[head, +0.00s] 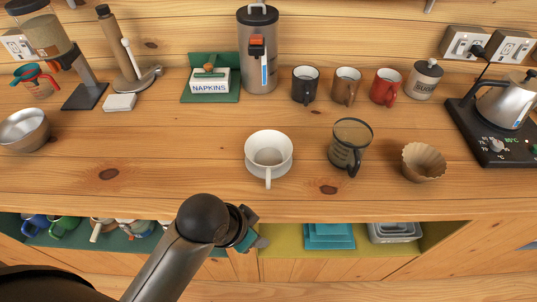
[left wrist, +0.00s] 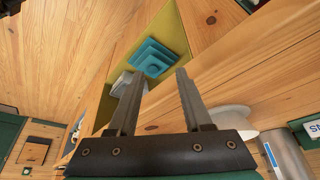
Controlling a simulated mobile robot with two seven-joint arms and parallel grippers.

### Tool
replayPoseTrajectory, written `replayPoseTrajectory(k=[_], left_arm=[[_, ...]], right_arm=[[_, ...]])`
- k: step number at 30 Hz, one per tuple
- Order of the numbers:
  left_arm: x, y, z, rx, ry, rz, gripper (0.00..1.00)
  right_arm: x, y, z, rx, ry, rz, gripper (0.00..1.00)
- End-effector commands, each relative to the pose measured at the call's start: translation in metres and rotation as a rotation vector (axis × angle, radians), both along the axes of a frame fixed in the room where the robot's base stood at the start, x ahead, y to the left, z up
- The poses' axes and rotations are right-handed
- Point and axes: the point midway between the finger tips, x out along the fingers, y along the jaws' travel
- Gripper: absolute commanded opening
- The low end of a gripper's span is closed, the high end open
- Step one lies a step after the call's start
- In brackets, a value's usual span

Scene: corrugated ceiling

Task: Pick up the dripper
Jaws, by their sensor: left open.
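The dripper (head: 268,153), a white cup-like cone with a flat flange and a handle pointing towards me, stands upright on the wooden counter. My left gripper (head: 257,241) is in front of the counter's front edge, nearer to me than the dripper and apart from it. In the left wrist view the left gripper (left wrist: 158,76) is open with nothing between its fingers. A white rounded part of the dripper (left wrist: 236,117) shows right of the fingers, partly hidden by the gripper body. My right gripper is not in view.
A glass server (head: 350,146) and a brown paper filter (head: 423,163) stand right of the dripper. Mugs (head: 347,86), a steel dispenser (head: 259,55) and a napkin box (head: 210,82) stand behind. Open shelves (head: 285,240) lie below the counter edge.

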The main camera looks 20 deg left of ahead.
Motion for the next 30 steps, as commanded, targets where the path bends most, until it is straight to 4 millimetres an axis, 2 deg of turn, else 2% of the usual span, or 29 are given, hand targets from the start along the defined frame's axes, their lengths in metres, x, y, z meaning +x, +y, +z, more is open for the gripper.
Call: replayPoseTrajectory(k=[8, 12, 15, 19, 22, 30], left_arm=[[0.04, -0.052, 0.036, 0.011, -0.107, -0.453, 0.5], [0.057, -0.075, 0.057, 0.062, -0.165, -0.773, 0.5], [0.066, -0.084, 0.069, 0.117, -0.193, -0.997, 0.5], [0.076, -0.084, 0.084, 0.202, -0.207, -1.274, 0.5], [0.084, -0.076, 0.096, 0.273, -0.198, -1.469, 0.5], [0.106, -0.033, 0.132, 0.429, -0.099, -1.901, 0.5]], right_arm=[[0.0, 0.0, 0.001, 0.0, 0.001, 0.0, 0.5], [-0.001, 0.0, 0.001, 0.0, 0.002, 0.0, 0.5], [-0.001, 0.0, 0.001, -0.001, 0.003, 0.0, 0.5], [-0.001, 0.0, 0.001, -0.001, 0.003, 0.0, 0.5], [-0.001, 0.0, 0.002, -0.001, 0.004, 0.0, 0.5], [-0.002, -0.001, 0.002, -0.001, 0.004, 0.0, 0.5]])
